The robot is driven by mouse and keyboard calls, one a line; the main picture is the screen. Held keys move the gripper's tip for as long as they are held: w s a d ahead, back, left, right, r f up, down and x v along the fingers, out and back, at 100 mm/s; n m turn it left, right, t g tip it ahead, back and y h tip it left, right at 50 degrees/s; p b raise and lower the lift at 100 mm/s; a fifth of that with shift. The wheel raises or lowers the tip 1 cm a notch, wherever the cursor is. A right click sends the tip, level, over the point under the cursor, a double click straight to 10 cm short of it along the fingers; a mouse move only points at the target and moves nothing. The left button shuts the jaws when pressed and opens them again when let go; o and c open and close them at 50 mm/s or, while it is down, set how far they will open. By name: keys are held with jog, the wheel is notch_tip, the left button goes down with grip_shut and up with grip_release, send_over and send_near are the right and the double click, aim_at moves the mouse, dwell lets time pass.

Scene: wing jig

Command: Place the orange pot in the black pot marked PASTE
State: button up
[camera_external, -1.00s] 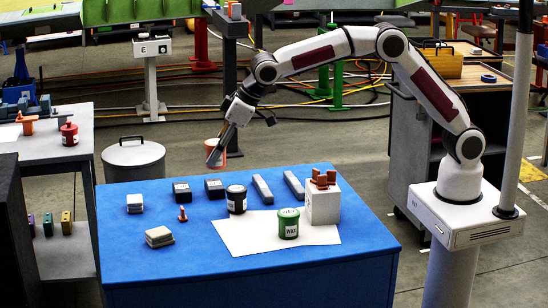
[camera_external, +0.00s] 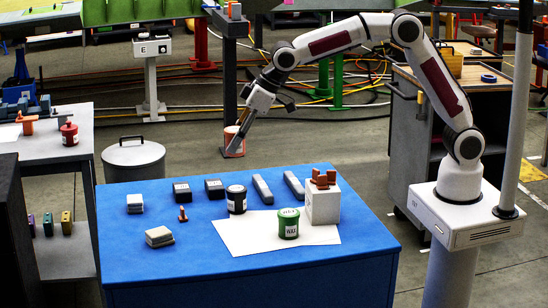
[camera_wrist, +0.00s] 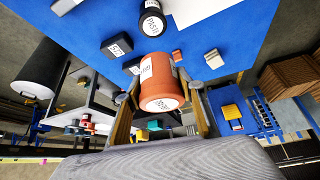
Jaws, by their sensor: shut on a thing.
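The orange pot (camera_external: 235,147) is held in the air past the far edge of the blue table. In the wrist view the orange pot (camera_wrist: 162,90) sits between the two fingers of my gripper (camera_wrist: 164,86), with a white label on its side. My gripper (camera_external: 229,150) is shut on it in the external view. The black pot (camera_external: 237,205) stands upright on the blue table, at the edge of the white sheet. In the wrist view the black pot (camera_wrist: 153,21) shows its PASTE label near the top.
A green pot (camera_external: 288,229) marked WAX stands on the white sheet (camera_external: 255,240). A white block (camera_external: 322,205) with orange-brown pieces stands to its right. Dark boxes (camera_external: 182,193) and grey bars (camera_external: 262,189) lie along the far side. The table's front is mostly clear.

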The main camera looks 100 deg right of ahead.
jog(key=shift+f, duration=3.1)
jog(key=shift+f, duration=0.15)
jog(key=shift+f, duration=1.75)
jog(key=shift+f, duration=0.1)
jog(key=o, duration=1.2)
